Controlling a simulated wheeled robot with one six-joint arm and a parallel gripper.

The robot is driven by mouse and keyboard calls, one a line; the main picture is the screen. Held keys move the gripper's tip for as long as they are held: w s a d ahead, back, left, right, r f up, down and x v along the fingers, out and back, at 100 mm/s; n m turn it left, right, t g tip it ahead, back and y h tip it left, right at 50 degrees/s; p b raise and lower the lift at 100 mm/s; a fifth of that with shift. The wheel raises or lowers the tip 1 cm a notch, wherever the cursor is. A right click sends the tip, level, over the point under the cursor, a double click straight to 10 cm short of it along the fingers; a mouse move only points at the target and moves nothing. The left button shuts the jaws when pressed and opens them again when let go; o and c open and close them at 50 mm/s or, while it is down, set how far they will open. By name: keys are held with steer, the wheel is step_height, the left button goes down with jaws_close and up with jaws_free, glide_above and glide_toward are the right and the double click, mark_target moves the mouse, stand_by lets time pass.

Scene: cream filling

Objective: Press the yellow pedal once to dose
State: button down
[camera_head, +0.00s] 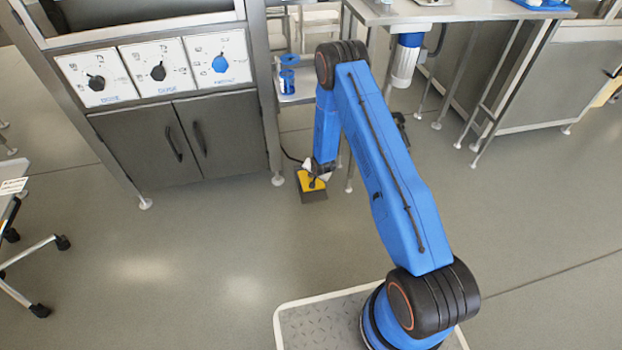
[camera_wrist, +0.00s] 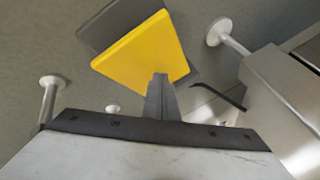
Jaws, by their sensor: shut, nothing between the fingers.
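The yellow pedal (camera_head: 306,182) sits on a dark base on the floor, beside the foot of the steel cabinet. My blue arm reaches down to it from the right. My gripper (camera_head: 315,183) is at the pedal and hides part of it. In the wrist view the yellow pedal (camera_wrist: 143,50) fills the upper middle, with its grey base (camera_wrist: 103,22) behind it. The shut fingers of my gripper (camera_wrist: 161,78) overlap the pedal's near edge and hold nothing. I cannot tell whether the fingertips touch the pedal or whether it is pressed down.
A cabinet with dark doors (camera_head: 178,140) and three dials stands left of the pedal. A steel table (camera_head: 460,12) is behind my arm. White-footed legs (camera_wrist: 220,32) flank the pedal, and a black cable (camera_wrist: 218,95) runs near it. The floor (camera_head: 210,250) in front is clear.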

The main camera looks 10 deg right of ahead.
steer(key=shift+s+f, duration=0.2)
steer(key=shift+f, duration=0.35)
steer(key=shift+s+f, duration=0.2)
steer(key=shift+f, duration=0.3)
stand_by(1.1)
steer(key=shift+r, duration=0.15)
steer(key=shift+w+r, duration=0.3)
steer(key=shift+r, duration=0.6)
steer(key=shift+w+r, duration=0.3)
steer(key=shift+r, duration=0.6)
steer(key=shift+r, duration=0.1)
steer(key=r, duration=0.2)
steer(key=w+r, duration=0.1)
steer(key=r, duration=0.1)
steer(key=shift+w+r, duration=0.1)
steer(key=shift+r, duration=0.25)
